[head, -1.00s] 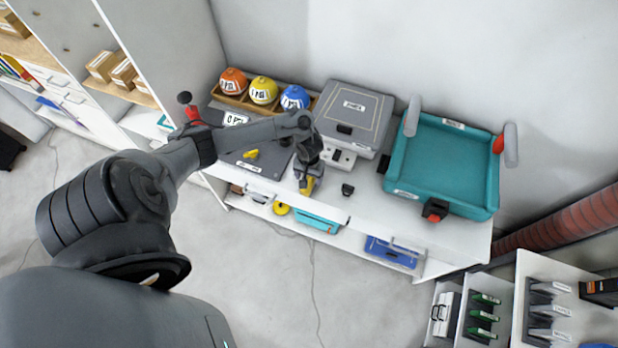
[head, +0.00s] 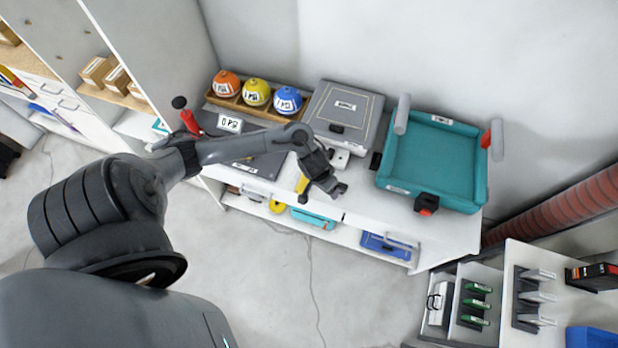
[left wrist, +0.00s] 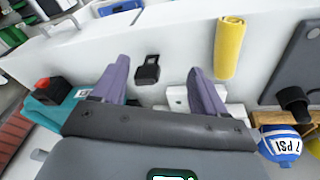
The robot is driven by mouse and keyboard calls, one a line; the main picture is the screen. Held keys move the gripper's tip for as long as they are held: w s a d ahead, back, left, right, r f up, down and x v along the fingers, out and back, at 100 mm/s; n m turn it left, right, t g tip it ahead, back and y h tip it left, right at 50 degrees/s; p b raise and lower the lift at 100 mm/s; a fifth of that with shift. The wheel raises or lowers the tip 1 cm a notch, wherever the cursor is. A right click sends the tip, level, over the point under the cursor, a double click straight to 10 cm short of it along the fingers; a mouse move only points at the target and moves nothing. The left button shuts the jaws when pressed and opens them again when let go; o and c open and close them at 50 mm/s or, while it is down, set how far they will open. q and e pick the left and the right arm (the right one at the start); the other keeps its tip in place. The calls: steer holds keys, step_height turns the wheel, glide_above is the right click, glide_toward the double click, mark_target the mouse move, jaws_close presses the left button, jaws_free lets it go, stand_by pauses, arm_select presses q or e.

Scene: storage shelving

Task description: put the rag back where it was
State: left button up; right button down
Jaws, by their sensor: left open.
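A yellow rolled rag (head: 302,184) lies on the white bench top near its front edge. It also shows in the left wrist view (left wrist: 229,47), upper right, outside the fingers and apart from them. My left gripper (head: 337,189) is just right of the rag over the bench. In the left wrist view its two fingers (left wrist: 157,70) are spread wide with nothing held. A small black object (left wrist: 148,70) on the bench shows between the fingers. My right gripper is not in view.
A dark flat case (head: 258,165) lies left, partly behind my arm. Orange, yellow and blue balls sit in a wooden rack (head: 262,113) behind. A grey case (head: 345,105) and teal tray (head: 481,170) stand right. The bench front (head: 370,215) is mostly clear.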

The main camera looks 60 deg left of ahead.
arm_select(q)
steer(key=s+d+r+m+t, duration=0.1)
steer(key=d+r+m+t, duration=0.15)
steer(key=d, duration=0.75)
steer(key=s+d+r+m+g, duration=0.1)
steer(key=s+d+r+m, duration=0.2)
steer(key=s+r, duration=0.7)
steer(key=shift+s, duration=1.15)
steer(key=shift+g, duration=0.25)
step_height(320, 180, up, 4)
steer(key=p, duration=0.4)
